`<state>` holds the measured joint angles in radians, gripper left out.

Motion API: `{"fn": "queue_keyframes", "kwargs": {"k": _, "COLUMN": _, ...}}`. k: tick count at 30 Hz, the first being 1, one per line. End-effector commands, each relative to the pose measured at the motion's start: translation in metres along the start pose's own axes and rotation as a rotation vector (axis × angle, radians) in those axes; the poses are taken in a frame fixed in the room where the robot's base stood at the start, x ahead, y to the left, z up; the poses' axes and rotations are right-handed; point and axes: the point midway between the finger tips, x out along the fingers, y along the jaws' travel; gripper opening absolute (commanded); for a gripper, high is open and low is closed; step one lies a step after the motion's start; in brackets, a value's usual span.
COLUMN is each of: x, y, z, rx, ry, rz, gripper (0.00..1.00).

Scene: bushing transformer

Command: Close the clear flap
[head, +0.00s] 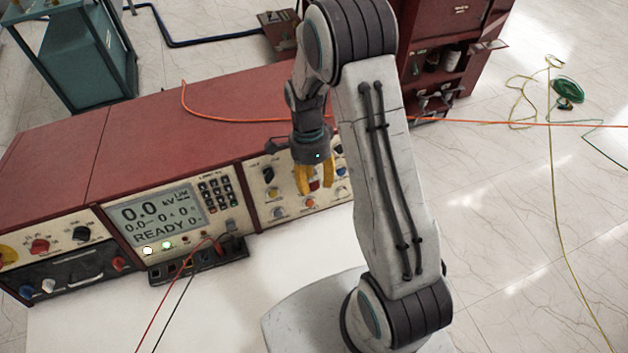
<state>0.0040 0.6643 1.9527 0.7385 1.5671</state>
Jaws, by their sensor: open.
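A small red part (313,184) of that panel shows between the fingers. I cannot make out a clear flap; the fingers and my arm cover part of this panel, and the picture is too small to show clear plastic. I cannot tell whether the fingers touch anything.
The console's display (158,214) reads 0.0 kV and READY. An orange cable (225,118) runs across the console top. Red and black leads hang from a socket block (200,262) at its front. A red cabinet (450,60) stands behind at right.

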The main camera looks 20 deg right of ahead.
Motion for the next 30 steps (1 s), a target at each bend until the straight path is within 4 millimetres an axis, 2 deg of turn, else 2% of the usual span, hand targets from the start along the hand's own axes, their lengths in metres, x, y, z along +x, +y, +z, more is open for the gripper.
{"fn": "queue_keyframes", "kwargs": {"k": 6, "x": 0.0098, "y": 0.0008, "z": 0.0, "rx": 0.0, "ry": 0.0, "rz": 0.002, "gripper": 0.39}}
{"fn": "queue_keyframes", "kwargs": {"k": 14, "x": 0.0106, "y": 0.0005, "z": 0.0, "rx": 0.0, "ry": 0.0, "rz": 0.001, "gripper": 0.39}}
{"fn": "queue_keyframes", "kwargs": {"k": 15, "x": 0.0106, "y": 0.0005, "z": 0.0, "rx": 0.0, "ry": 0.0, "rz": 0.0, "gripper": 0.42}}
{"fn": "queue_keyframes", "kwargs": {"k": 27, "x": 0.0102, "y": 0.0004, "z": 0.0, "rx": 0.0, "ry": 0.0, "rz": 0.0, "gripper": 0.06}}
{"fn": "queue_keyframes", "kwargs": {"k": 30, "x": 0.0102, "y": 0.0004, "z": 0.0, "rx": 0.0, "ry": 0.0, "rz": 0.0, "gripper": 0.0}}
